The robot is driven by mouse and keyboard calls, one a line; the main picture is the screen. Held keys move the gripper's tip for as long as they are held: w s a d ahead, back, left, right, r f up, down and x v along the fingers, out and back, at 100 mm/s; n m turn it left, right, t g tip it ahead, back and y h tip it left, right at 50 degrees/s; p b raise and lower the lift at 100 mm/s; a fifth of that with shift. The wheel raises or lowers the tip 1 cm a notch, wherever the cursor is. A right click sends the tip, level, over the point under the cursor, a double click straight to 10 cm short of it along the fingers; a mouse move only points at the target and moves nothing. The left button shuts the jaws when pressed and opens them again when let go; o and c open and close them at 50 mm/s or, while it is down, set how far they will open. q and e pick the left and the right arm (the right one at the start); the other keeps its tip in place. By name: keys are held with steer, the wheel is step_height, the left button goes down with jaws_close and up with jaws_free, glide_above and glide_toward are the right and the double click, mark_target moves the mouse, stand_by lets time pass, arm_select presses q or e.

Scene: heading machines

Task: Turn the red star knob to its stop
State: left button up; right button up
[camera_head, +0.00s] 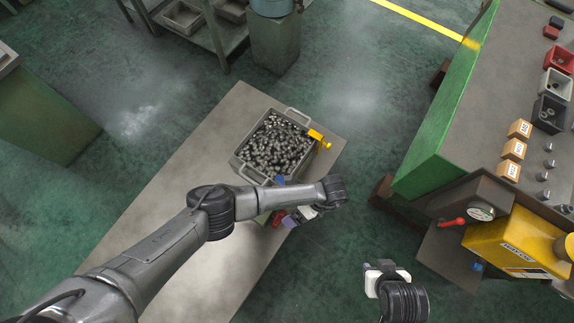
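A red knob or handle (453,222) sticks out to the left from the yellow machine (510,243) at the right, below a round white dial. Its exact shape is too small to tell. My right gripper (379,266) is in free space over the floor, left of and below the red part and apart from it. Its fingers are too small to tell open from shut. My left gripper (297,218) is over the right edge of the grey table, partly hidden under its own wrist. A small red item (279,218) shows beside it; I cannot tell whether they touch.
A grey bin of metal parts (243,150) with a yellow clip (319,138) stands on the table (215,130). The green-sided workbench (450,100) at right carries trays, numbered wooden blocks and small metal pieces.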

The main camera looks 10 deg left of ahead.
arm_select(q)
steer(key=shift+v, duration=2.4)
